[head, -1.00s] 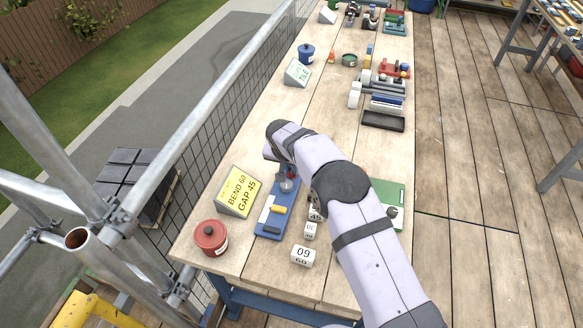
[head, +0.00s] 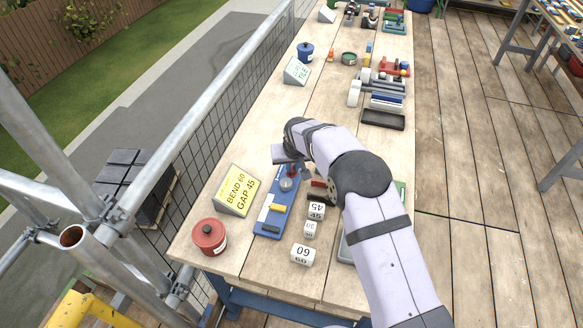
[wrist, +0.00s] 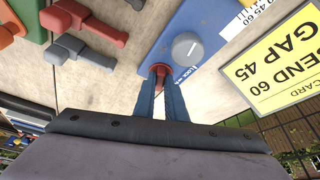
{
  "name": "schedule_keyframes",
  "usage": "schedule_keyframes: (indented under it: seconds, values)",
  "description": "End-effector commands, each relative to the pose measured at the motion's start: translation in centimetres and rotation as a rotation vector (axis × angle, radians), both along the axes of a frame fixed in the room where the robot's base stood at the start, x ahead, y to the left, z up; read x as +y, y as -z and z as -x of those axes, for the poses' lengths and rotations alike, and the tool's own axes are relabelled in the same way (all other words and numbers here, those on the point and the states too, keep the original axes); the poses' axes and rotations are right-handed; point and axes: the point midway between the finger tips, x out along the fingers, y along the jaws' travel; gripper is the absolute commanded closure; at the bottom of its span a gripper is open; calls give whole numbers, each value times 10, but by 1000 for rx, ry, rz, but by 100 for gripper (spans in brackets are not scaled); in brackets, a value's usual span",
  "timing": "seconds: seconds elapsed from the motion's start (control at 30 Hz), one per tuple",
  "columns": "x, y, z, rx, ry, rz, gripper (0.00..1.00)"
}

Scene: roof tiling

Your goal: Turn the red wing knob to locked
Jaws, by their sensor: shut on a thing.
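The red wing knob (wrist: 160,69) is at the end of a blue fixture (wrist: 222,18), beside a round grey dial (wrist: 187,46). A partly legible label by the knob begins with "LOCK". My gripper (wrist: 160,84) is shut on the red wing knob, with its two blue fingers on either side of it. The fingers hide much of the knob, and I cannot read its exact angle. In the head view the blue fixture (head: 268,222) lies on the bench with a yellow piece on it, and the knob (head: 292,168) shows as a small red patch below my wrist.
A yellow card (head: 238,190) reading "BEND 60 GAP 45" stands left of the fixture. A red pot (head: 209,238) is at the near left. White number blocks (head: 302,254) stand to the right. Red-handled and dark tools (wrist: 85,45) lie close by in the wrist view.

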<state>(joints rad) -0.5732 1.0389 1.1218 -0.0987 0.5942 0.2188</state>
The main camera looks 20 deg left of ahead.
Motion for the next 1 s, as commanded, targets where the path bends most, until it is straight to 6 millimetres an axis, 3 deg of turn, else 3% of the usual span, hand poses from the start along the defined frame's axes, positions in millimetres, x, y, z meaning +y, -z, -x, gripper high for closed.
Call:
schedule_keyframes:
  seconds: [1.0]
  values:
    - [-6, -1, -8, -2, -924, -1, 100]
